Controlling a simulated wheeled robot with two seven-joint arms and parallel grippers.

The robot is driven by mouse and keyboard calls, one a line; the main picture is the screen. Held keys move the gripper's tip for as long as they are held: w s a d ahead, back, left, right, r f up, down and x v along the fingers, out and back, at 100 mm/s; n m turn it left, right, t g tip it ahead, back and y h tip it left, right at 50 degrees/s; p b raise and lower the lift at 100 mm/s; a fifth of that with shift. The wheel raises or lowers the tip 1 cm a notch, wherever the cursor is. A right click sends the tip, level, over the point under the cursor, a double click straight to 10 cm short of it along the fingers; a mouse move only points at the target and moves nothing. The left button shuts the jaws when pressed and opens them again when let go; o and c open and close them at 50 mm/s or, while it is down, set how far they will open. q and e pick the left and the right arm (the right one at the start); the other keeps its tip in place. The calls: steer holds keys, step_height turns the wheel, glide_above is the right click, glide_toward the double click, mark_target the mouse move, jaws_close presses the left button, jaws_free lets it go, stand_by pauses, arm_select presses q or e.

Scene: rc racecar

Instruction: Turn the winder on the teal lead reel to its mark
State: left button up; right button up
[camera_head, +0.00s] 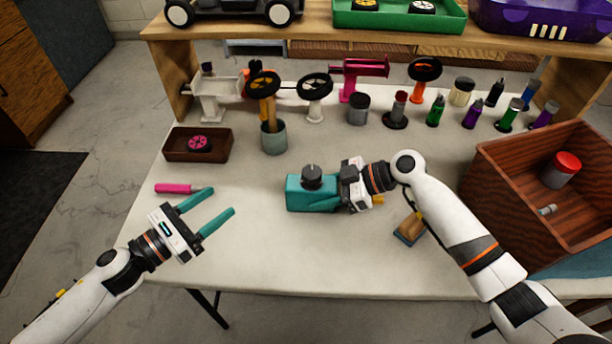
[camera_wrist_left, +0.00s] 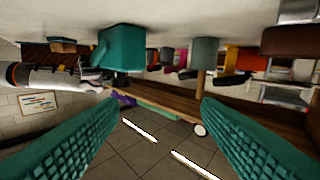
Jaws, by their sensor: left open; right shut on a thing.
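The teal lead reel (camera_head: 303,195) stands near the middle of the table, and its dark round winder (camera_head: 312,173) sits on top. I cannot make out its mark. My right gripper (camera_head: 347,187) is shut on the right end of the reel, its fingertips partly hidden. My left gripper (camera_head: 222,201) is open and empty, to the left of the reel and apart from it.
A pink-handled tool (camera_head: 175,188) lies left, near the left fingers. A brown tray (camera_head: 180,156) holds a pink wheel. A grey cup (camera_head: 273,140) holds tools behind the reel. A wooden crate (camera_head: 497,185) stands right, a brush (camera_head: 408,231) lies front right. The table's front middle is clear.

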arm_select(q)
glide_toward(304, 179)
steer(key=shift+m+g, duration=0.3)
steer(key=shift+m, duration=0.1)
steer(key=x, duration=1)
steer(key=shift+w+d+r, duration=0.1)
steer(key=shift+w+r, duration=0.1)
steer(key=shift+c, duration=0.5)
steer(key=c, duration=0.9)
